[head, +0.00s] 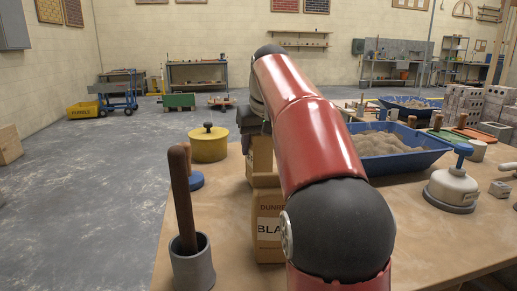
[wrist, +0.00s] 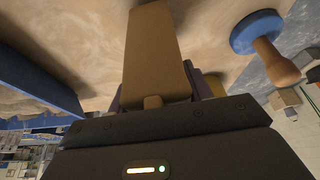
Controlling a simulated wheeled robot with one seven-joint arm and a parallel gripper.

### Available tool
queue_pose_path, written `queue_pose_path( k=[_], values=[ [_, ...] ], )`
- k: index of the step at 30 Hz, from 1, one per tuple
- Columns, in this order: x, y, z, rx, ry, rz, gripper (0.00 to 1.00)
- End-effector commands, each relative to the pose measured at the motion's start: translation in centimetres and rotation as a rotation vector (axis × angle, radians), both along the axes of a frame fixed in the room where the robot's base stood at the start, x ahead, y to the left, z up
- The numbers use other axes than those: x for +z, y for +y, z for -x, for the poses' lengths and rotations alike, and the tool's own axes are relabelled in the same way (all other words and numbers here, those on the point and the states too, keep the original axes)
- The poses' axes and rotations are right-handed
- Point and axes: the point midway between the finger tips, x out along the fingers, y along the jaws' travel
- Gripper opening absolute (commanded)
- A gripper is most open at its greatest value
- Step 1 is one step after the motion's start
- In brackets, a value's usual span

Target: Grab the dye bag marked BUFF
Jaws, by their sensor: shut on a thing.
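A brown paper dye bag (head: 268,226) with a label reading "BLA", the rest cut off by my arm, stands upright near the table's front. Behind it is a second brown bag (head: 262,155), partly hidden, with no marking visible to me. My gripper is over this rear bag and mostly hidden behind my red arm in the head view. In the wrist view my gripper (wrist: 160,98) is shut on a plain brown bag (wrist: 155,48), which sits between the dark fingers. The word BUFF is not readable in either view.
A grey pot with a wooden-handled tool (head: 192,262) stands front left. A yellow lidded tub (head: 208,146) and a blue-based stamp (head: 195,181) are left of the bags. A blue tub of sand (head: 425,158) and a white container (head: 452,188) are right.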

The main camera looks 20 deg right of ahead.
Motion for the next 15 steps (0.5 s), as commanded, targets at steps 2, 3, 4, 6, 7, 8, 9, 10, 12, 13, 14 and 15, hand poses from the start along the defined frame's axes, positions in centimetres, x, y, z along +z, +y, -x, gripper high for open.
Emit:
queue_pose_path(
  k=[2,3,4,6,7,8,9,10,12,13,14,15],
  values=[
    [1.6,0.0,0.0,0.0,-0.008,0.002,0.01],
    [2.2,0.0,0.0,0.0,-0.008,0.002,0.01],
    [2.6,0.0,-0.1,0.0,-0.009,0.002,0.01],
    [3.8,0.0,-0.1,0.0,-0.008,0.002,0.01],
    [4.4,0.0,-0.1,0.0,-0.009,0.002,0.01],
    [4.6,0.0,-0.1,0.0,-0.008,0.002,0.01],
    [5.1,-0.1,-0.1,0.0,-0.008,0.002,0.01],
    [5.5,0.0,-0.1,0.0,-0.008,0.002,0.01],
    [6.3,0.0,-0.1,0.0,-0.008,0.002,0.01],
    [6.6,0.0,-0.1,0.0,-0.007,0.002,0.01],
    [6.9,0.0,-0.1,0.0,-0.007,0.002,0.01],
    [7.2,0.0,-0.1,0.0,-0.007,0.001,0.01]
  ],
)
